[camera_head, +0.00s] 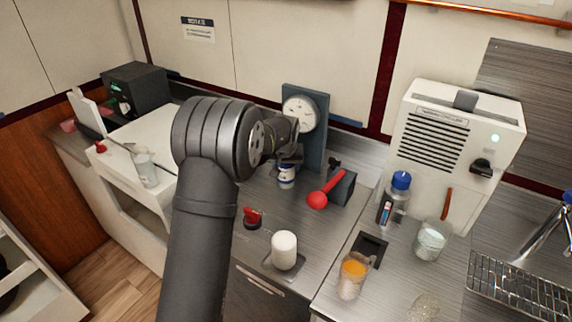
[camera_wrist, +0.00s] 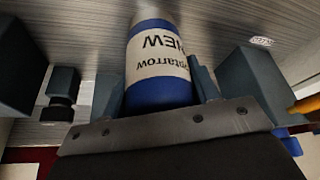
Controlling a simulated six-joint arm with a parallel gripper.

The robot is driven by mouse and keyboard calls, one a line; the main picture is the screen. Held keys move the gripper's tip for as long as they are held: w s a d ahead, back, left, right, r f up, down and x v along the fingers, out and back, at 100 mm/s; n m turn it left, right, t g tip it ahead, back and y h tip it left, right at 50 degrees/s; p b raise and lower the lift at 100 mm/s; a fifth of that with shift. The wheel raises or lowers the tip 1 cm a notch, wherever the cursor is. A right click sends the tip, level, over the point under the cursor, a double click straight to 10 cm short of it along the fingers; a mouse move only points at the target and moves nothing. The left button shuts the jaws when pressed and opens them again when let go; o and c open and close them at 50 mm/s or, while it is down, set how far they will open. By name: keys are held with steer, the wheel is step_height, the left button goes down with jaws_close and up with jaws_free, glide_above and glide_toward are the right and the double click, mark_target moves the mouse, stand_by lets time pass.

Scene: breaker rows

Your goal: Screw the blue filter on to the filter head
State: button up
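The blue filter (camera_head: 287,177) is a short white cylinder with blue ends, below the gauge panel on the metal counter. In the wrist view the filter (camera_wrist: 158,62) shows a label reading "NEW" upside down, its blue end towards me. My gripper (camera_head: 288,156) reaches it from above in the head view. In the wrist view the two fingers of my gripper (camera_wrist: 158,92) lie against its sides, shut on it. The filter head is largely hidden behind my arm, by the blue-grey panel (camera_head: 318,138) with a round gauge. I cannot tell whether the filter touches it.
A plain white cylinder (camera_head: 284,248) stands in front, near a red knob (camera_head: 252,217).

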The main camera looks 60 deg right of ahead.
steer(key=o, duration=0.4)
steer(key=shift+o, duration=0.2)
steer(key=v, duration=1.7)
steer(key=shift+r, duration=0.25)
steer(key=shift+c, duration=0.3)
